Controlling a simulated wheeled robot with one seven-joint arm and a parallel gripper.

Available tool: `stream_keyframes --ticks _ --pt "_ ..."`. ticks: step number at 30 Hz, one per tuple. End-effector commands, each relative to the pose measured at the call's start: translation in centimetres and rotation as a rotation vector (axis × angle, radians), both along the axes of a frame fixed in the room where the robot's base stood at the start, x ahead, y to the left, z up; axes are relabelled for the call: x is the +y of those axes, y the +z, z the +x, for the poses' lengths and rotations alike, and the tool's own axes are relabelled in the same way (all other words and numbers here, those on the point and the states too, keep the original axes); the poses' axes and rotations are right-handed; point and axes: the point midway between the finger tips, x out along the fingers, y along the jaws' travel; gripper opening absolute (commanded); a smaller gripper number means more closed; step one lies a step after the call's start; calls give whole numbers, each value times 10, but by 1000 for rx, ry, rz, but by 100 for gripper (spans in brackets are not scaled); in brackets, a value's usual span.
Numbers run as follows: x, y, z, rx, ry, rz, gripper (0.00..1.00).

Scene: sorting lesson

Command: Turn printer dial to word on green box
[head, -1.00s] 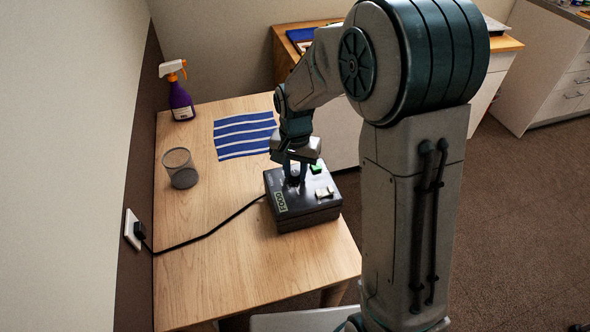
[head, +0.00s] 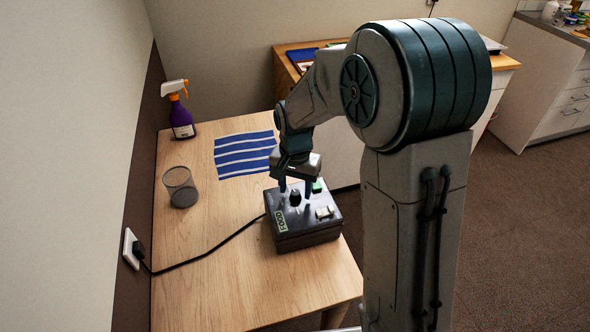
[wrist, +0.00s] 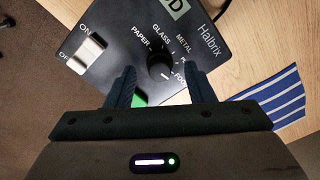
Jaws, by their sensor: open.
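The printer (head: 306,235) is a dark box on the wooden table. Its black dial (head: 295,197) stands on top; in the wrist view the dial (wrist: 160,62) is ringed by PAPER, GLASS, METAL, FOOD and a partly hidden word. Where its pointer aims is hard to tell. A small green block (head: 317,187) at the box's back is partly hidden by a finger in the wrist view. My gripper (head: 296,191) is open and empty, just above and apart from the dial.
An ON/OFF switch (wrist: 88,52) is on the printer. A black cord (head: 205,254) runs to a wall outlet. A mesh cup (head: 181,188), spray bottle (head: 181,115) and blue-striped cloth (head: 245,153) lie further off. The table's front left is clear.

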Motion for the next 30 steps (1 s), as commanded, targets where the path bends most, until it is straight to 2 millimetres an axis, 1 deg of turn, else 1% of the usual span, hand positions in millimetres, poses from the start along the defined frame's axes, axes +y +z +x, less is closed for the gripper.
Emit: stream_keyframes --ticks 5,9,12,15,18,21,30 --pt "0 35 1 -8 0 2 48" --pt "0 68 1 -8 0 2 48" --pt "0 90 1 -7 0 1 48" --pt "0 108 1 -6 0 2 48" --pt "0 120 1 -4 0 1 48" --pt "0 127 1 -3 0 1 48" --pt "0 130 0 -2 0 0 48"
